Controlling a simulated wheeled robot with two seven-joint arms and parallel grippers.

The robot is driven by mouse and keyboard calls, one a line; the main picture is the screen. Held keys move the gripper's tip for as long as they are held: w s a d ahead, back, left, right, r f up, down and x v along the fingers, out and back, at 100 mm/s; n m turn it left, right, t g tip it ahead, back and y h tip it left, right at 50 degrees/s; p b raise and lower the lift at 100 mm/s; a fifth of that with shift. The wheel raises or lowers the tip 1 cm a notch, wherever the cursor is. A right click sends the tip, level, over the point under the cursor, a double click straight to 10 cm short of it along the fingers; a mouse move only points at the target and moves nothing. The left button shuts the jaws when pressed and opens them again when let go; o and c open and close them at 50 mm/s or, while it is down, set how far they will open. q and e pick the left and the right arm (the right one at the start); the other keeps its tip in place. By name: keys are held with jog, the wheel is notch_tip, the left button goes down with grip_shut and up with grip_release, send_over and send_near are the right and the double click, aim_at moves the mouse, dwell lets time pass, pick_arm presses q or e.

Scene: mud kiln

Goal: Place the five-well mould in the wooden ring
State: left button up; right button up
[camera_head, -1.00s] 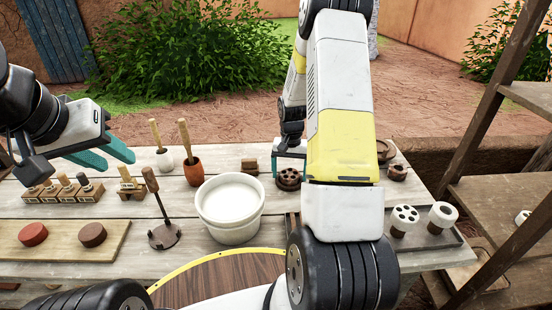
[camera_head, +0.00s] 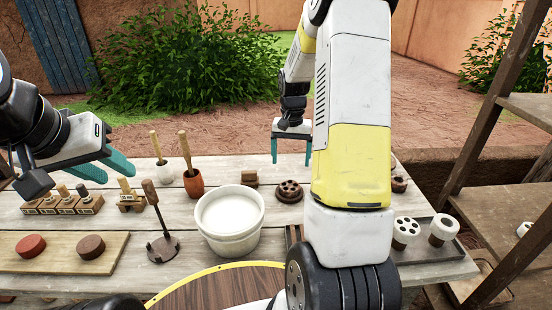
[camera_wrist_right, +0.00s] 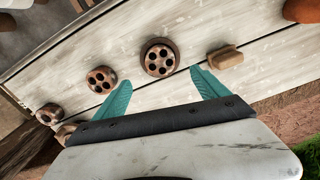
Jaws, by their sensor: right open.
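My right gripper (camera_head: 291,158) is open and empty above the mould. In the right wrist view its two teal fingers (camera_wrist_right: 161,80) are apart, with the mould beyond them. My left gripper (camera_head: 118,170) is open and empty over the left of the table.
A second holed round piece (camera_wrist_right: 101,79) and smaller round pieces (camera_wrist_right: 50,114) lie along the table. A small wooden block (camera_wrist_right: 225,57) lies close to the mould.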

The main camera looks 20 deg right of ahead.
jog(key=s+a+r+n+t, duration=0.1)
jog(key=s+a+r+t, duration=0.1)
jog(key=s+a+r, duration=0.45)
jog(key=s+a+r+n+t, duration=0.1)
jog(key=s+r+n, duration=0.15)
jog(key=r, duration=0.65)
jog(key=s+a+r+n+t+y, duration=0.1)
jog(key=s+a+r, duration=0.1)
jog(key=s, duration=0.5)
jog(key=s+a+r+n+t+y, duration=0.1)
jog(key=s+a+r+t, duration=0.1)
jog(key=s, duration=0.5)
jog(key=shift+a+r, duration=0.65)
jog(key=shift+r, duration=0.2)
